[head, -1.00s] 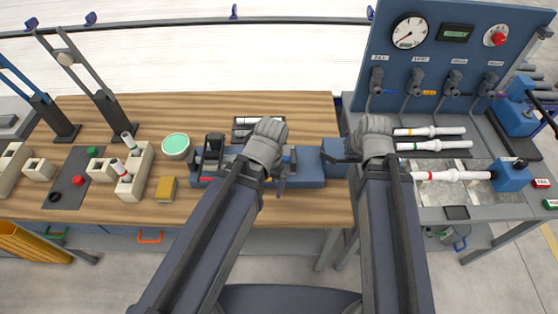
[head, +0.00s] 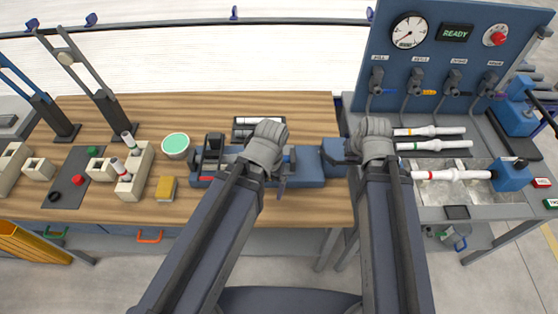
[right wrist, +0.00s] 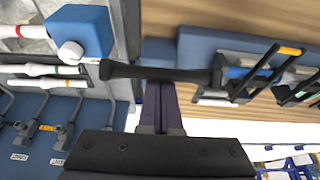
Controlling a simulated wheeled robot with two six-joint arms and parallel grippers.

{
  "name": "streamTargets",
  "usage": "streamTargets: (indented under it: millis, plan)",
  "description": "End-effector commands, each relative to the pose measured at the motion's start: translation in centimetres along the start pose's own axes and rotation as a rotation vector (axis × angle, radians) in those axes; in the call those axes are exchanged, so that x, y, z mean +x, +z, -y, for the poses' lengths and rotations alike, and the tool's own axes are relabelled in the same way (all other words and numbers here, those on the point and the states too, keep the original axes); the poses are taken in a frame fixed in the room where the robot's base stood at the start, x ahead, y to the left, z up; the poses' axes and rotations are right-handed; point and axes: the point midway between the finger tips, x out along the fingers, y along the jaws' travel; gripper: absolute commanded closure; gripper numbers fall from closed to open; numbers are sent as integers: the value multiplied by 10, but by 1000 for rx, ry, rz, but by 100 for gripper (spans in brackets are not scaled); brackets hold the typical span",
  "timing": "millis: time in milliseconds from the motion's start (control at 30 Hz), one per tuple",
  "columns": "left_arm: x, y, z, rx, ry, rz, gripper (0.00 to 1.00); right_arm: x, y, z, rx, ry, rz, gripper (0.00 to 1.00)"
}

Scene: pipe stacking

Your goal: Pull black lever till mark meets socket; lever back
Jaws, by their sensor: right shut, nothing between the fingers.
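A long blue jig (head: 307,166) lies across the front of the wooden bench. A black upright handle (head: 213,148) stands at its left end and may be the lever. My left gripper (head: 281,172) is low over the jig's middle, where my arm hides part of it; I cannot tell whether its jaws hold anything. My right gripper (head: 352,158) is at the jig's right end, shut and empty. In the right wrist view a black bar (right wrist: 160,73) crosses ahead of the jaws, with the blue jig (right wrist: 200,45) beyond. I cannot make out the pipe mark or socket.
At right, white pipes (head: 428,131) lie on the test bench, one at a blue block (head: 511,177). A panel (head: 462,55) with gauge, READY display and valves stands behind. At left are a pipe rack (head: 137,179), a green-topped tub (head: 176,146) and a yellow block (head: 166,188).

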Motion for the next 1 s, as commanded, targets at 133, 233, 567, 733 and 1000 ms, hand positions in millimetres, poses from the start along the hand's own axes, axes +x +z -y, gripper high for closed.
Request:
streamTargets:
  millis: [133, 233, 567, 733, 1000]
  plan:
    - [2, 0, 0, 0, 0, 0, 0, 2, 2, 0, 0, 0, 2, 100]
    - [3, 0, 0, 0, 0, 0, 0, 3, 2, 0, 0, 0, 2, 100]
    - [6, 0, -1, 0, 0, 0, 0, 6, 3, 1, -1, 0, 2, 100]
    - [7, 0, -1, 0, 0, 0, 0, 7, 4, 1, -1, 0, 2, 100]
    - [7, 0, -1, 0, 0, 0, 0, 7, 3, 1, -1, 0, 2, 100]
